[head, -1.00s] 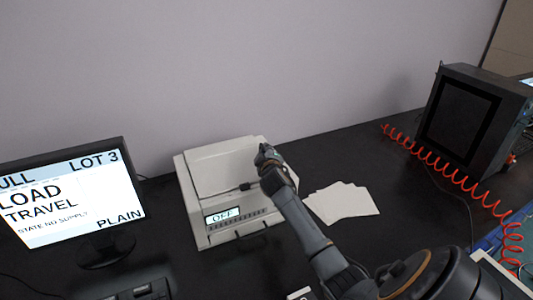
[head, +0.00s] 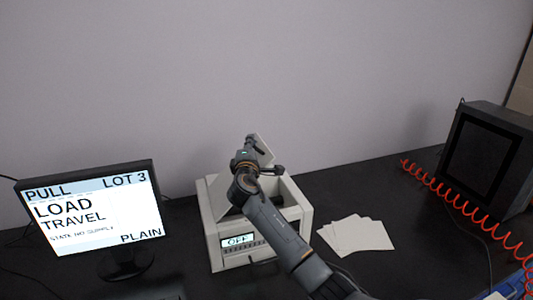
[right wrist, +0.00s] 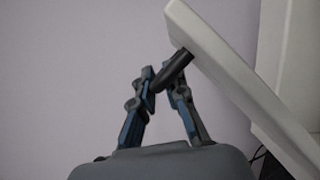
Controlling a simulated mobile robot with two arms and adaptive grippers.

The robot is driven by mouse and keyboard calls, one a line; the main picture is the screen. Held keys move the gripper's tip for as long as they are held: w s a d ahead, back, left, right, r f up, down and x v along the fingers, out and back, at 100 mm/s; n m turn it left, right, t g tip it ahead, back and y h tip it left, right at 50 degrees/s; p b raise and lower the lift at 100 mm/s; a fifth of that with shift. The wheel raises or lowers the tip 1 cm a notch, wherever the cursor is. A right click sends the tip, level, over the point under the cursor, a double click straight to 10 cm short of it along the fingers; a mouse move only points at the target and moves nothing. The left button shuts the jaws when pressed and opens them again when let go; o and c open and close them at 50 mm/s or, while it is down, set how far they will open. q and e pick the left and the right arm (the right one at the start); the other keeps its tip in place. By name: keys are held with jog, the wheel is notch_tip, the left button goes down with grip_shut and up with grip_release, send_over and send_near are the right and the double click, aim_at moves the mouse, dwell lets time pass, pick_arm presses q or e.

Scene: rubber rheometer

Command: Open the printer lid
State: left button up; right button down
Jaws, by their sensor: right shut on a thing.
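The white printer (head: 293,213) stands on the dark table, its front display reading "OFF". Its lid (head: 263,150) is raised and tilted up, with the open body below it; my arm hides part of both. My right gripper (head: 252,140) is up at the lid's edge above the printer. In the right wrist view, its blue-padded fingers (right wrist: 164,78) are shut on a dark handle (right wrist: 176,68) that sticks out from the edge of the white lid (right wrist: 235,85). My left gripper is not in view.
A monitor (head: 90,212) stands left of the printer. White paper sheets (head: 357,235) lie on the table to its right. Farther right are a black boxy unit (head: 487,155) and a red coiled hose (head: 455,203). The grey wall is close behind.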

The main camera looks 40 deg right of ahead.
jog(key=w+a+r+n+t+b, duration=0.1)
jog(key=w+a+r+n+t, duration=0.1)
jog(key=a+n, duration=0.3)
jog(key=w+a+r+n+t+b, duration=0.2)
jog(key=a+n, duration=0.3)
jog(key=a, duration=0.8)
jog(key=shift+w+r+y, duration=0.2)
jog(key=shift+w+y, duration=0.2)
jog(key=shift+w, duration=0.45)
jog(key=c, duration=1.4)
grip_release()
jog(key=shift+a, duration=0.15)
jog(key=shift+f, duration=0.1)
jog(key=v, duration=1.2)
